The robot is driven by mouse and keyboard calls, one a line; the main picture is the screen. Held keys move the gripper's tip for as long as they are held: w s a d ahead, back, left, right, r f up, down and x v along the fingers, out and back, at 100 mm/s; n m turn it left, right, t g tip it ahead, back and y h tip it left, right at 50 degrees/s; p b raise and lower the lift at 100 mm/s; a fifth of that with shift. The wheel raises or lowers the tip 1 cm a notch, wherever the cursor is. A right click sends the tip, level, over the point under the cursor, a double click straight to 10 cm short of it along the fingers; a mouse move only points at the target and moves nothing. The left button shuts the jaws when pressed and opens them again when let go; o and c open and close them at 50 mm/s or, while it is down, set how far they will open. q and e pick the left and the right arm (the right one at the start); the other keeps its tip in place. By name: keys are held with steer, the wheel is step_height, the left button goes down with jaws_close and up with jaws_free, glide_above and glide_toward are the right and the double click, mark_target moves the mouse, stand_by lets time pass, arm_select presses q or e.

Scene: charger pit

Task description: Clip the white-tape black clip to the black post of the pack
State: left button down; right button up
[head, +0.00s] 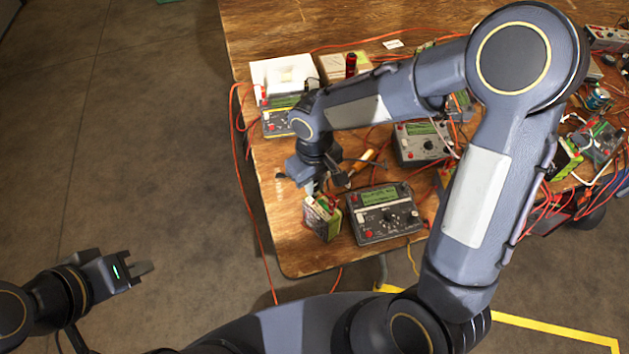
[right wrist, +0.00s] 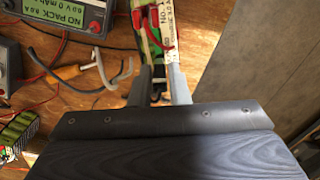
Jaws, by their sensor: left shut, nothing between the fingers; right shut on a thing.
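My right gripper (head: 318,190) is low over the table's near left corner, at the top of a green and white pack (head: 322,217). In the right wrist view the gripper (right wrist: 160,90) is shut on a small dark thing, apparently the black clip (right wrist: 157,88). The fingers hide most of it, and I cannot make out its tape. The pack (right wrist: 152,35) shows just beyond the fingertips, with a white label and a red lead. I cannot tell whether the clip touches the black post. My left gripper (head: 142,268) is shut and empty, over the floor left of the table.
A grey charger (head: 385,213) stands right of the pack; its screen reads NO PACK in the right wrist view. Another charger (head: 423,143) and a yellow-edged meter (head: 277,122) are behind. Orange leads (head: 243,165) hang at the table's left edge. The floor at left is clear.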

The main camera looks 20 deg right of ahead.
steer(key=o, duration=0.8)
steer(key=shift+o, duration=0.2)
steer(key=shift+o, duration=1)
steer(key=shift+r+p, duration=2.8)
steer(key=shift+r, duration=1)
